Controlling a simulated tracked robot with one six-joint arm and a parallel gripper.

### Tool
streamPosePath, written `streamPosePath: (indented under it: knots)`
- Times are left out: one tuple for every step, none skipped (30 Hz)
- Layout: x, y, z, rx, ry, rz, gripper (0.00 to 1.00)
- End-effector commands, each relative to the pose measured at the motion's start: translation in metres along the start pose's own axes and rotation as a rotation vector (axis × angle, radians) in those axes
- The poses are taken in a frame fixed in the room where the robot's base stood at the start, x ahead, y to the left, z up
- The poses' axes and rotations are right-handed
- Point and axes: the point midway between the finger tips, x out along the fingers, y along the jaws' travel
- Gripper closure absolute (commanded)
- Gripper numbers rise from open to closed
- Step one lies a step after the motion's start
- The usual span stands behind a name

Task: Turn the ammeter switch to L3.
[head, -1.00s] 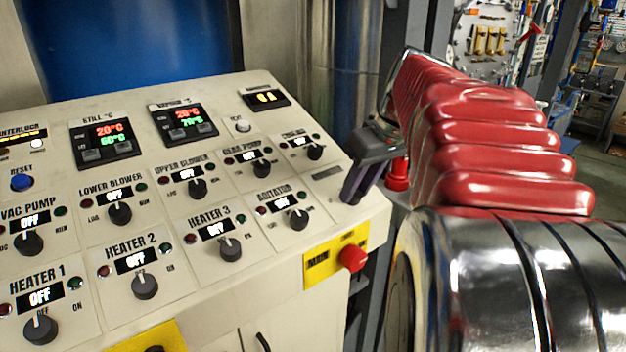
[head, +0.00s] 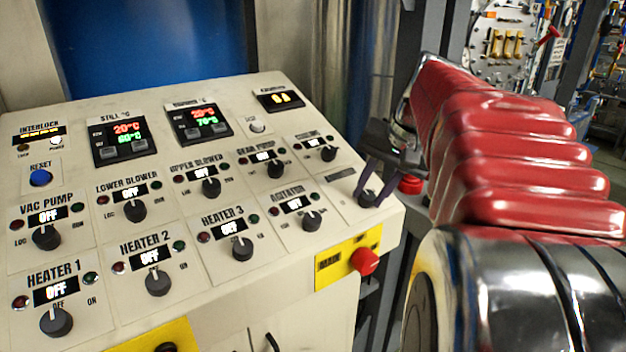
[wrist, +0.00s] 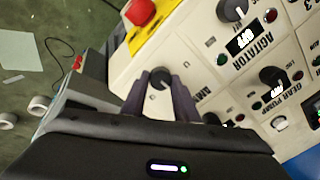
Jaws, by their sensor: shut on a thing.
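The ammeter switch (head: 367,199) is a dark round knob at the right end of the sloping cream panel. In the wrist view the knob (wrist: 160,78) sits between the fingertips, with a pale pointer mark on it. My gripper (head: 372,190) reaches down to it from the upper right, and its dark purple fingers close on the knob's sides, as in the wrist view (wrist: 161,88). The position marks around the knob, including L3, are too small or hidden to read. The ammeter display (head: 278,100) at the panel's top right shows yellow digits.
The agitator knob (head: 312,220) and gear pump knob (head: 276,169) lie to the left on the panel. A red emergency button (head: 364,261) on a yellow plate (head: 328,267) sticks out below the switch. Open floor (wrist: 60,25) shows beside the panel.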

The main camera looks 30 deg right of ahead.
Motion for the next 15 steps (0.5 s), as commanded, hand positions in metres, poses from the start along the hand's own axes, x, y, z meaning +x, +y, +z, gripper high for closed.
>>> streamPosePath:
  knots:
    - [-0.0006, -0.0002, -0.0006, 0.042, 0.005, 0.0, 0.95]
    - [-0.0006, -0.0001, -0.0006, 0.071, 0.006, 0.001, 0.95]
    - [-0.0006, 0.0001, -0.0005, 0.108, 0.008, 0.001, 0.95]
    - [-0.0007, 0.0002, -0.0005, 0.137, 0.009, 0.002, 0.95]
    - [-0.0007, 0.0004, -0.0005, 0.165, 0.01, 0.002, 0.95]
    - [-0.0007, 0.0005, -0.0004, 0.203, 0.011, 0.003, 0.95]
    - [-0.0008, 0.0006, -0.0003, 0.232, 0.012, 0.004, 0.95]
    - [-0.0008, 0.0007, -0.0003, 0.26, 0.013, 0.004, 0.95]
    - [-0.0008, 0.0009, -0.0002, 0.298, 0.015, 0.005, 0.95]
    - [-0.0009, 0.0009, -0.0002, 0.326, 0.016, 0.005, 0.95]
    - [-0.0009, 0.0011, -0.0001, 0.355, 0.017, 0.006, 0.95]
    - [-0.001, 0.0012, 0.0, 0.392, 0.018, 0.006, 0.95]
    - [-0.001, 0.0012, 0.0, 0.421, 0.02, 0.007, 0.95]
    - [-0.001, 0.0013, 0.0001, 0.45, 0.021, 0.007, 0.95]
    - [-0.0011, 0.0014, 0.0002, 0.487, 0.022, 0.008, 0.95]
